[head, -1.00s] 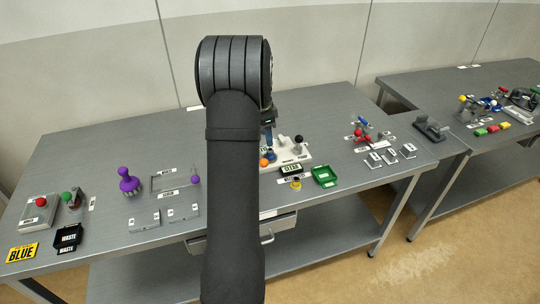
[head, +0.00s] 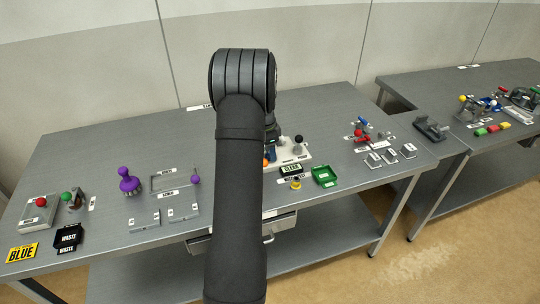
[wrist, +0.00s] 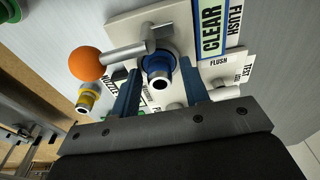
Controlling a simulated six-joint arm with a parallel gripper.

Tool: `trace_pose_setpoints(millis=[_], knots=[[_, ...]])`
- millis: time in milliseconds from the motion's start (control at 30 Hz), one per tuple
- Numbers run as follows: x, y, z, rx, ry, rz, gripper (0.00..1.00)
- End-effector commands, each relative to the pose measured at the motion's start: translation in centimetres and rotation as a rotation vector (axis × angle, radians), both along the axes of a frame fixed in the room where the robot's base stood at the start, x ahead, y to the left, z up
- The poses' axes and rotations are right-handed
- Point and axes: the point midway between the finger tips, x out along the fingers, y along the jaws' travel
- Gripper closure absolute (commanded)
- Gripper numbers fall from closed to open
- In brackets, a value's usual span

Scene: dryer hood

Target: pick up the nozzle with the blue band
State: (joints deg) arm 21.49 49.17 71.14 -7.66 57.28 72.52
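The nozzle with the blue band (wrist: 158,76) shows in the wrist view, its open end facing the camera, on a white labelled plate (wrist: 150,20). My gripper (wrist: 160,70) is open, with one blue finger on each side of this nozzle. A narrow gap seems to show beside it, and I cannot tell whether either finger touches it. In the head view my arm hides most of the gripper and this nozzle. A yellow-banded nozzle (wrist: 87,97) stands to the left in the wrist view, outside the fingers; it also shows in the head view (head: 295,184).
A grey lever with an orange ball (wrist: 88,64) lies just beyond the fingers. Purple parts (head: 130,181) stand at the left. The back of the table is largely bare.

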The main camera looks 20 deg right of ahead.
Motion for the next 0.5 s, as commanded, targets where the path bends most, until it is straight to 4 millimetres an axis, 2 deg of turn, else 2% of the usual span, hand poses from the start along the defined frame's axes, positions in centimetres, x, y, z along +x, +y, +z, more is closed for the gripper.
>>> trace_pose_setpoints(millis=[33,200,500], knots=[[0.01,0.0,0.02,0.0,0.0,0.0,0.69],[0.01,0.01,0.03,0.0,0.0,0.0,1.0],[0.04,0.0,0.25,0.0,-0.001,0.0,1.0]])
